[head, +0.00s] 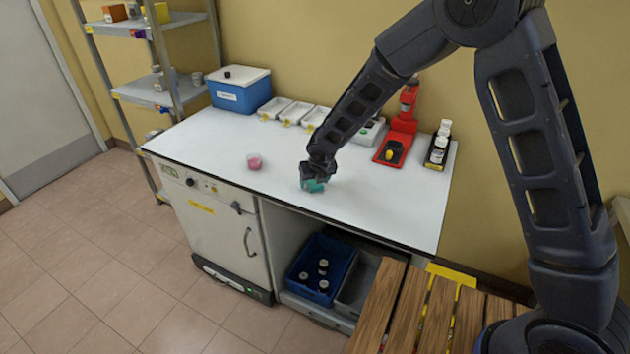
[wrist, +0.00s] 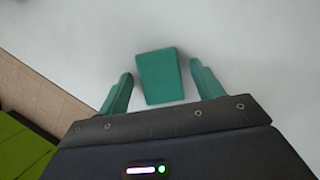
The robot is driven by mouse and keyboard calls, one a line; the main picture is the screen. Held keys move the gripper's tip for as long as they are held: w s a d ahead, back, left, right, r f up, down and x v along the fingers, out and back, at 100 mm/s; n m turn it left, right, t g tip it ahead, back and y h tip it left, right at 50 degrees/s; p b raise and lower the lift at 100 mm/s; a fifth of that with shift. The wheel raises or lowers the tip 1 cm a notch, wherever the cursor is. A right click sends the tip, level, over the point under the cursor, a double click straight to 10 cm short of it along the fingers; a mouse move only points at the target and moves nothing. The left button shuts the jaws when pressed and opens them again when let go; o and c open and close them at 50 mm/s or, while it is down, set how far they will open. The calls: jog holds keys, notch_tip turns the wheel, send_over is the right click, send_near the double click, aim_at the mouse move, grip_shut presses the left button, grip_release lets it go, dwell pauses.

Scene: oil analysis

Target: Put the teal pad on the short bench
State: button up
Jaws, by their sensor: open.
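The teal pad (wrist: 159,77) is a small flat-faced block on the white worktop (wrist: 245,40), seen in the wrist view. My gripper (wrist: 160,70) is open, with one teal finger on each side of the pad and a visible gap at both sides. In the head view my gripper (head: 313,186) is low over the white-topped bench (head: 215,150), near its front edge. There the pad is hard to tell from my teal fingers. I cannot tell for sure which surface is the short bench; a low wooden slatted surface (head: 405,310) stands at the lower right.
A pink-filled cup (head: 254,162) stands left of my gripper. A blue cooler (head: 240,90), white trays (head: 293,112), a red stand (head: 398,138) and a bottle rack (head: 437,152) line the back. A blue crate (head: 321,270) with bottles sits below. The worktop's right front is clear.

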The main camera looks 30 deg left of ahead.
jog(key=v, duration=1.2)
jog(key=shift+r, duration=0.15)
